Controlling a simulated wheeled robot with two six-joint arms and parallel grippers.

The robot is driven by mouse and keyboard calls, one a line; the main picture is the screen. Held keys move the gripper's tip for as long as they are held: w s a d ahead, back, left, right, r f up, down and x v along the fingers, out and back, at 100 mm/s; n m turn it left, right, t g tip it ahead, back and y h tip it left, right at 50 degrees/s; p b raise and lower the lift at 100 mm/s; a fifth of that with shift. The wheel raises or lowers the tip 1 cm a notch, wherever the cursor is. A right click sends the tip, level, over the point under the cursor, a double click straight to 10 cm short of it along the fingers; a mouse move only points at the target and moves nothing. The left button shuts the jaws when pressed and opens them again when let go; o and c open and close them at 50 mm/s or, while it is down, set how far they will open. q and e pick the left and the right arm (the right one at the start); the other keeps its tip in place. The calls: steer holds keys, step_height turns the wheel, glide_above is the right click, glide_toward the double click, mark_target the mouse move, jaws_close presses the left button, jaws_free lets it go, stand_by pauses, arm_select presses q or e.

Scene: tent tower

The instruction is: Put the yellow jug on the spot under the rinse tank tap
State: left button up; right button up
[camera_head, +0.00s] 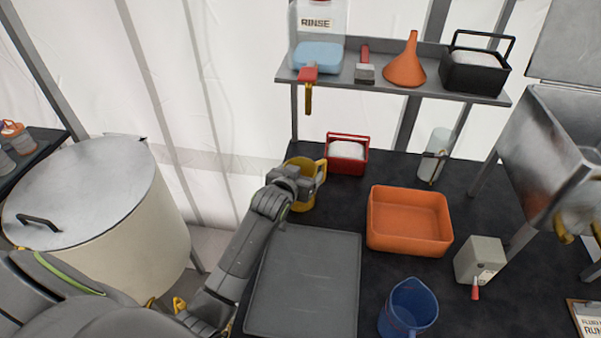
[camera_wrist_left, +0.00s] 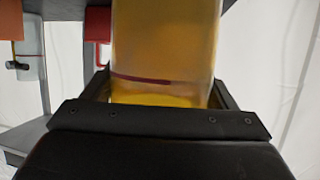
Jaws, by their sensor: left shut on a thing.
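The yellow jug (camera_head: 303,205) is at the back left of the black bench, with its handle to the right. My left gripper (camera_head: 296,181) is shut on the jug's body. In the left wrist view the jug (camera_wrist_left: 165,50) fills the space between the jaws (camera_wrist_left: 168,100) and shows a dark red line. The rinse tank (camera_head: 322,20) stands on the shelf. Its tap (camera_head: 308,98), with a red handle, hangs over the shelf's front edge, above the jug in the picture. The spot under the tap cannot be made out. Whether the jug touches the bench is unclear.
A red caddy (camera_head: 346,170) stands close right of the jug. An orange tub (camera_head: 408,247), a grey tray (camera_head: 305,290), a blue jug (camera_head: 408,308) and a grey box (camera_head: 478,258) are nearer. The shelf (camera_head: 430,92) overhangs the back. A large lidded drum (camera_head: 130,225) stands left.

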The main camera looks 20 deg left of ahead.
arm_select(q)
steer(key=shift+f, duration=0.1)
steer(key=o, duration=1.1)
steer(key=shift+b+v, duration=0.7)
steer(key=shift+v, duration=5.35)
